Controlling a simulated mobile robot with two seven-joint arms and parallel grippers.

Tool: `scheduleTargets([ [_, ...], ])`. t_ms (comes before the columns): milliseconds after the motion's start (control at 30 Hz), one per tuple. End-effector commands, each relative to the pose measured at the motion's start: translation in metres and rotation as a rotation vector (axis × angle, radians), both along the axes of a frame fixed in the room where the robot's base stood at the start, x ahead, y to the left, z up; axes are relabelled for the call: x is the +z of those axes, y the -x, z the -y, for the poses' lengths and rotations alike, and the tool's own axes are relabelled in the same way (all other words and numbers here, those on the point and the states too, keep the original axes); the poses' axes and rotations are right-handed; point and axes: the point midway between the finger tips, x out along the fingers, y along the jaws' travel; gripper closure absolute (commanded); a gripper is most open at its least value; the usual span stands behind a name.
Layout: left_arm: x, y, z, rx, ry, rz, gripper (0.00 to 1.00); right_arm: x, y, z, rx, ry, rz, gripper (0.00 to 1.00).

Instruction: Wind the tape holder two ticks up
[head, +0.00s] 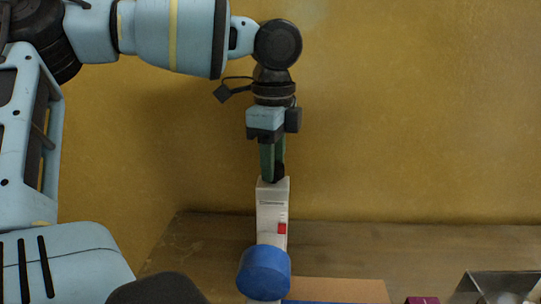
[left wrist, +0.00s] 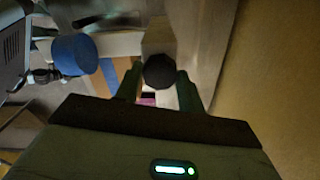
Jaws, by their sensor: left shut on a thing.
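A white upright post (head: 272,208) stands on the wooden table, with a small red marker (head: 282,229) on its front face. A round black knob (head: 279,171) sits on top of the post; it also shows in the left wrist view (left wrist: 159,71). My left gripper (head: 272,174) points straight down over the post, its green fingers shut on the knob, one on each side. A blue round piece (head: 264,272) stands in front of the post and hides its lower part. Tick marks are too small to read. My right gripper is in neither view.
The wooden table (head: 220,233) backs onto a yellow wall (head: 400,120). A brown and blue flat piece (head: 340,290) lies to the right of the blue piece. A magenta item (head: 422,300) and a clear-sided stand (head: 500,284) are at the lower right.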

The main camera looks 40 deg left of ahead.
Motion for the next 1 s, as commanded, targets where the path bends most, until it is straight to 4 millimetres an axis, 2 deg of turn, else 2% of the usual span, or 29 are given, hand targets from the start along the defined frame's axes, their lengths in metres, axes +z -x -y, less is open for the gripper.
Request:
scheduleTargets([
  [200,0.0020,0.0000,-0.0001,0.176,0.000,0.003,0.84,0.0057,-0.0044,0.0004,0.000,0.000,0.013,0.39],
  [500,0.0016,-0.0002,-0.0002,0.346,0.000,0.003,0.84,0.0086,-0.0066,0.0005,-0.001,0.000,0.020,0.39],
  [1000,0.0014,-0.0004,-0.0003,0.415,-0.001,0.003,0.84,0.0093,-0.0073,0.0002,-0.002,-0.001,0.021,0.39],
])
